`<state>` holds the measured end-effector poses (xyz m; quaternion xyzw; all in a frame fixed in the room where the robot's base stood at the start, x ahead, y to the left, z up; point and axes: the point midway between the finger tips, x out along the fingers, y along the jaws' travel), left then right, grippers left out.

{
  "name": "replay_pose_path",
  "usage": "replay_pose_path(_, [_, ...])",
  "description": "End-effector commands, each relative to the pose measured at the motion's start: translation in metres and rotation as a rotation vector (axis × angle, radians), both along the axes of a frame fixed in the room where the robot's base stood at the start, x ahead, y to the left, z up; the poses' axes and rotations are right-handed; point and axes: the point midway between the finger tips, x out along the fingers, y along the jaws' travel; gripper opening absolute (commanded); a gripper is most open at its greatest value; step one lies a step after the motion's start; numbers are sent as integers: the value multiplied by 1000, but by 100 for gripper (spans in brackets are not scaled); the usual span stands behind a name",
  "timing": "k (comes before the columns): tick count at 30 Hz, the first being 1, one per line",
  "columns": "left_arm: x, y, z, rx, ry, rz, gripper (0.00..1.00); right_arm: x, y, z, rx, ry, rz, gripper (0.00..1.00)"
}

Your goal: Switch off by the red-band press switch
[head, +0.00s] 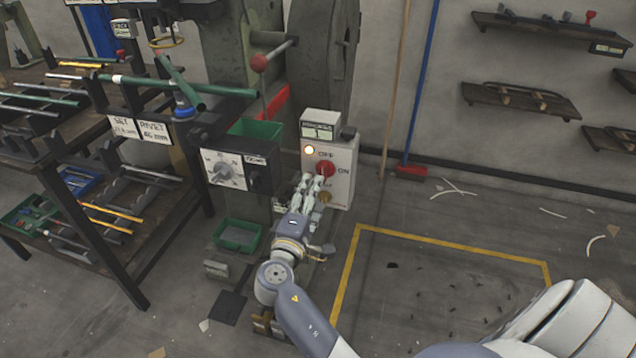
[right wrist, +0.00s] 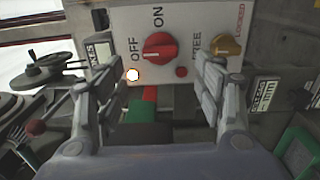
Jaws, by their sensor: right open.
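The red-band press (head: 290,60) stands at the middle back, with a red band (head: 272,106) on its frame. Its pale switch box (head: 343,185) carries a red rotary switch (head: 326,169), also seen in the right wrist view (right wrist: 159,46). OFF is printed above the switch and ON to its right in the head view. A lamp (head: 309,150) on the box is lit. My right gripper (head: 313,184) is open and empty, just in front of the box, its fingers (right wrist: 155,85) spread apart and short of the switch. My left gripper is out of view.
A brass-coloured knob (right wrist: 226,45) sits beside the right-hand finger. A rack of bars and tools (head: 100,110) fills the left. The yellow-marked floor (head: 440,280) at right is mostly clear.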

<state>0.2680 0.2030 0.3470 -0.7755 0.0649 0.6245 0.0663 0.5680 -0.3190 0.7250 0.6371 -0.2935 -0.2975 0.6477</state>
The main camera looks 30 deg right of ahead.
Motion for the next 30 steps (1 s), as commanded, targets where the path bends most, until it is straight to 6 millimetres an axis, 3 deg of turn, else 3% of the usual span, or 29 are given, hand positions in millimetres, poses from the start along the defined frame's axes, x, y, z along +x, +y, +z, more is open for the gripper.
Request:
replay_pose_path(3, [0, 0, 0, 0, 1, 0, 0, -15, 17, -1, 2, 1, 1, 63])
replay_pose_path(9, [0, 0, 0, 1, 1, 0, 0, -28, 32, 0, -1, -1, 0, 63])
replay_pose_path(26, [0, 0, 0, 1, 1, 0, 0, -29, 34, 0, -1, -1, -1, 63])
replay_pose_path(30, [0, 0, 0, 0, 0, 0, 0, -32, 32, -20, 47, 23, 10, 63])
